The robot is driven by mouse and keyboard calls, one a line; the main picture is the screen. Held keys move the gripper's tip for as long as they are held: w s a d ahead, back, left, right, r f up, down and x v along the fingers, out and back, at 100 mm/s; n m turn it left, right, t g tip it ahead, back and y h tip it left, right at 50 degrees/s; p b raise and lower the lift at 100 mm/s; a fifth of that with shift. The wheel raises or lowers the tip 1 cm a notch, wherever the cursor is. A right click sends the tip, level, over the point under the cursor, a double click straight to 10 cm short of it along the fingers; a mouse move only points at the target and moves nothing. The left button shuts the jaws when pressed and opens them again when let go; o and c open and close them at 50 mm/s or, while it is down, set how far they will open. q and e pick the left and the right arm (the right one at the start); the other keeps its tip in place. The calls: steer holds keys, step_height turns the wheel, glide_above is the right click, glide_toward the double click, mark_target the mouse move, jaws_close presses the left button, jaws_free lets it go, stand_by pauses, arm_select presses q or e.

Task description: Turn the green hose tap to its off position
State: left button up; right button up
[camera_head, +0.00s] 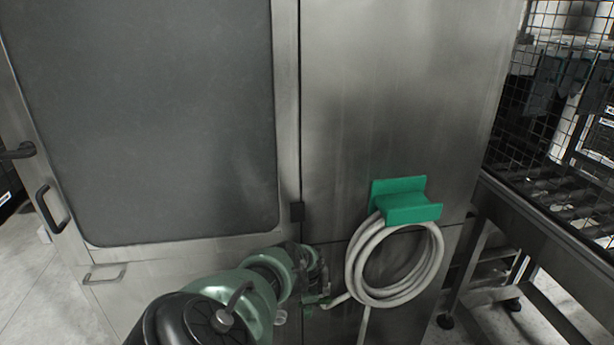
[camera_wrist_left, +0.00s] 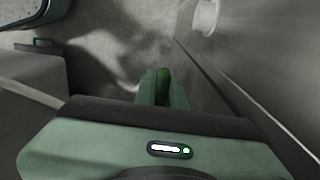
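The green hose tap (camera_head: 318,299) sits low on the steel front of the machine, left of the coiled hose. It is mostly hidden by my left gripper (camera_head: 318,272) in the head view. In the left wrist view, a darker green piece of the tap (camera_wrist_left: 163,80) lies between the two pale green fingers of my left gripper (camera_wrist_left: 164,90). The fingers are close together, with no clear gap beside the tap piece. The tap's exact angle is hard to read. My right gripper is in neither view.
A pale coiled hose (camera_head: 429,262) hangs from a green bracket (camera_head: 405,207) right of the tap. The machine's steel panel (camera_head: 390,90) stands close behind the gripper. A door handle (camera_head: 50,210) is at the left. A metal conveyor frame (camera_head: 540,235) is at the right.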

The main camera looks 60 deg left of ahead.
arm_select(q)
steer(key=shift+o, duration=0.7)
steer(key=shift+w, duration=0.15)
step_height(320, 180, up, 8)
steer(key=p, duration=0.7)
steer(key=shift+f, duration=0.1)
